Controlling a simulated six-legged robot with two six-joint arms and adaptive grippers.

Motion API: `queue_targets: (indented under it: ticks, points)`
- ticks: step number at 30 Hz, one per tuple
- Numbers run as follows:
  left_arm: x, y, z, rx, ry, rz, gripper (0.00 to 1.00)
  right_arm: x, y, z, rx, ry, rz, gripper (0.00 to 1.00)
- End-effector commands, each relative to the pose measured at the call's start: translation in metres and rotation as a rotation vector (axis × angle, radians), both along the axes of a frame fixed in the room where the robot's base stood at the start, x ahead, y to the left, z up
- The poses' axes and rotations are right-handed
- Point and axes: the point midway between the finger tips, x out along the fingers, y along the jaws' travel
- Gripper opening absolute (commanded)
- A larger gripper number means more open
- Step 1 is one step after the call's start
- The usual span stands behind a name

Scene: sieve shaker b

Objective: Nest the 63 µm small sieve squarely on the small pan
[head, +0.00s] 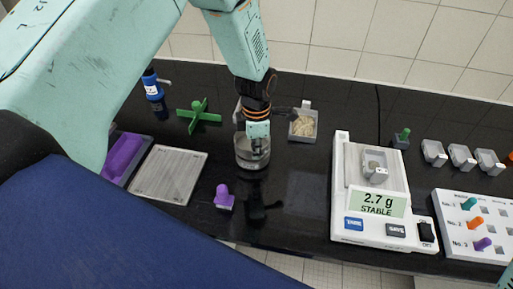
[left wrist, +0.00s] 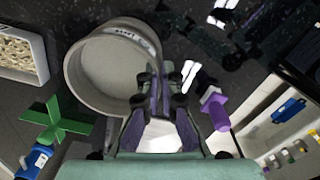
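A round, grey-metal sieve-like vessel (head: 253,158) stands on the black bench in the middle of the head view. In the left wrist view it is the wide ring (left wrist: 84,85) with small dark print on its wall and a pale grey floor. My left gripper (head: 257,134) points down at its rim. In the left wrist view the fingertips (left wrist: 158,78) are close together at the right side of the wall and seem to pinch it. I cannot make out a separate pan; whether one is under the ring is unclear.
A purple-handled piece (head: 224,198) stands in front, a flat metal plate (head: 168,175) to the left. Behind are a green cross (head: 199,116), a blue bottle (head: 152,86) and a tray of grains (head: 303,127). A balance (head: 372,235) reading 2.7 g stands right.

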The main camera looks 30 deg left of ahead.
Motion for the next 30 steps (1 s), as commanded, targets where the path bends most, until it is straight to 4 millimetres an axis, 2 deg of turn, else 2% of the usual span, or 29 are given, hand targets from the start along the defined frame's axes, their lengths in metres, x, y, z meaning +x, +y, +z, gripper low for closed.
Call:
queue_targets:
  ticks: [30]
  points:
    - [0.0012, 0.0002, -0.0074, 0.000, -0.001, 0.000, 0.00, -0.0001, 0.0000, -0.0012, 0.000, 0.000, 0.000, 0.40]
